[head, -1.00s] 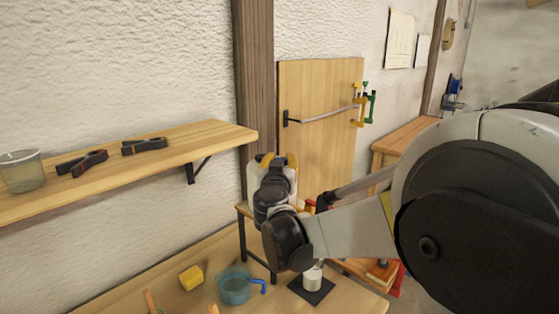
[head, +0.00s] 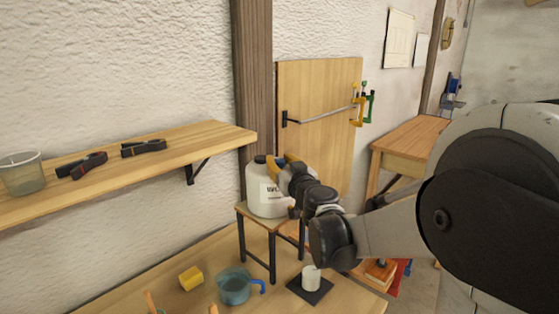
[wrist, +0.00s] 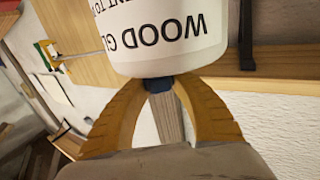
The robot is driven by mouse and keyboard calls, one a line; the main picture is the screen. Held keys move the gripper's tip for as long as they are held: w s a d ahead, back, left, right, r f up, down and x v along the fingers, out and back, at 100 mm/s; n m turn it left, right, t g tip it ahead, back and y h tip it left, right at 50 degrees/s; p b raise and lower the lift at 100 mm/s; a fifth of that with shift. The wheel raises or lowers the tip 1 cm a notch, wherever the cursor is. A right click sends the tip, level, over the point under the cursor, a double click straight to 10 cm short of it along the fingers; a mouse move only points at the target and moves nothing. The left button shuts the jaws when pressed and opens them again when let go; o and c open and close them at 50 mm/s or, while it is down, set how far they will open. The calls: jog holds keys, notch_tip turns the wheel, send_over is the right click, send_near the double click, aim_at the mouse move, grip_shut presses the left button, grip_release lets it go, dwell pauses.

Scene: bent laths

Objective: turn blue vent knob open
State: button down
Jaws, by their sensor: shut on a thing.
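The white wood glue jug (head: 262,196) stands upright on a small wooden stand (head: 249,216) in the head view, with a dark cap on top. In the wrist view the jug (wrist: 165,50) appears upside down, with its label readable in part. My gripper (wrist: 161,88) is shut on the knob. In the head view my gripper (head: 283,165) is at the upper right of the jug, and the knob is hidden there.
A wooden shelf (head: 200,142) with a cup (head: 22,174) and black clamps is on the left. The bench below holds a blue mug (head: 234,287), a yellow block (head: 190,278) and a white cylinder (head: 311,279) on a dark mat. A wooden door (head: 310,90) is behind.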

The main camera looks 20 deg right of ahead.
jog(key=shift+n+y, duration=0.6)
jog(key=shift+y, duration=0.3)
jog(key=c, duration=1)
grip_release()
jog(key=shift+s, duration=0.1)
jog(key=s, duration=1.1)
jog(key=shift+s, duration=0.4)
